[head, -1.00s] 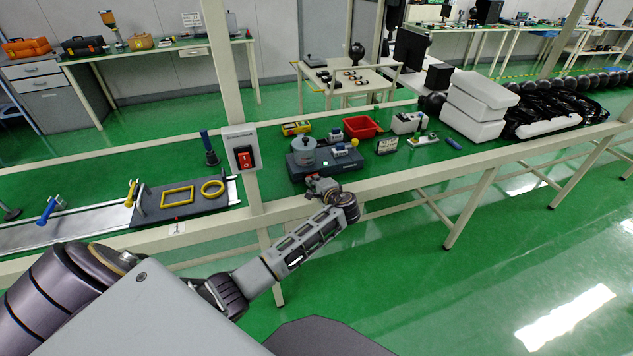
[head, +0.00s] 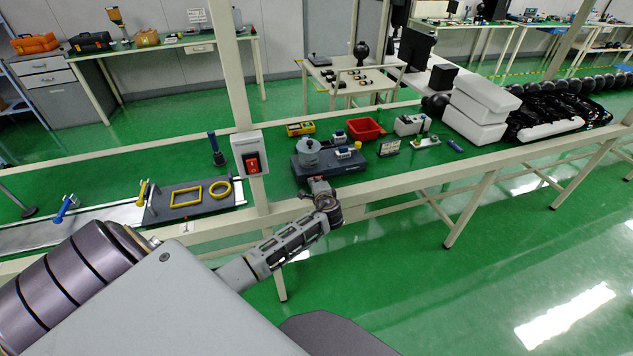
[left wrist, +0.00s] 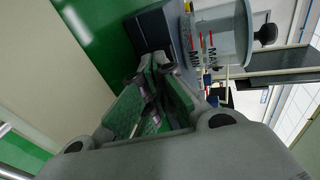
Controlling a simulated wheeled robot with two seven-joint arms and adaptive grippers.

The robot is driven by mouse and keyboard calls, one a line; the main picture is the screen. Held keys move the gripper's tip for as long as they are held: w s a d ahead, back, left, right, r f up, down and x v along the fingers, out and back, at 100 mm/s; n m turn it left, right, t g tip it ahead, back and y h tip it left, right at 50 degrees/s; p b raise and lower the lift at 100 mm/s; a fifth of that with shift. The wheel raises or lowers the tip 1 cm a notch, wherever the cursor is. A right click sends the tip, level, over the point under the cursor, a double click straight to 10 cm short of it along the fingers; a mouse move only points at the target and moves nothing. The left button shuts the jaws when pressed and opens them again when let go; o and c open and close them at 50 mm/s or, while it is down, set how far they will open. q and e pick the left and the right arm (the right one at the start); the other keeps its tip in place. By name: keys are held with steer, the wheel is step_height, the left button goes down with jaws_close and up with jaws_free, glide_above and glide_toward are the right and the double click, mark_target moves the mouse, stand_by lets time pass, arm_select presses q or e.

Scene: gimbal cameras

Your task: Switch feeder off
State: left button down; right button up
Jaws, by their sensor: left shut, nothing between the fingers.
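A feeder with a grey round bowl (head: 308,152) on a dark base (head: 328,171) stands on the green bench. A small white and blue unit (head: 343,153) sits on the base. A grey switch box with a red rocker (head: 253,162) is fixed to the post left of the feeder; which way the rocker is tipped I cannot tell. My left gripper (head: 319,184) is shut and empty at the feeder's front edge, to the right of and below the switch box. In the left wrist view, the shut fingers (left wrist: 150,103) show near the dark base and the clear bowl (left wrist: 222,35) with MAX and MIN marks.
The post (head: 232,85) and bench front rail (head: 400,187) stand close to my left arm. A red bin (head: 364,128), a yellow meter (head: 300,129) and a small sign (head: 389,148) are around the feeder. A conveyor with a dark plate (head: 190,201) lies to the left.

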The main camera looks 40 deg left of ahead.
arm_select(q)
steer(key=shift+w+a+r, duration=0.1)
steer(key=shift+a+r, duration=0.2)
steer(key=shift+a, duration=0.1)
steer(key=shift+w+d, duration=0.15)
steer(key=shift+d, duration=0.1)
steer(key=shift+w+d, duration=0.2)
steer(key=shift+d, duration=0.1)
steer(key=shift+w+d+f, duration=0.1)
steer(key=shift+d+f, duration=0.05)
stand_by(0.5)
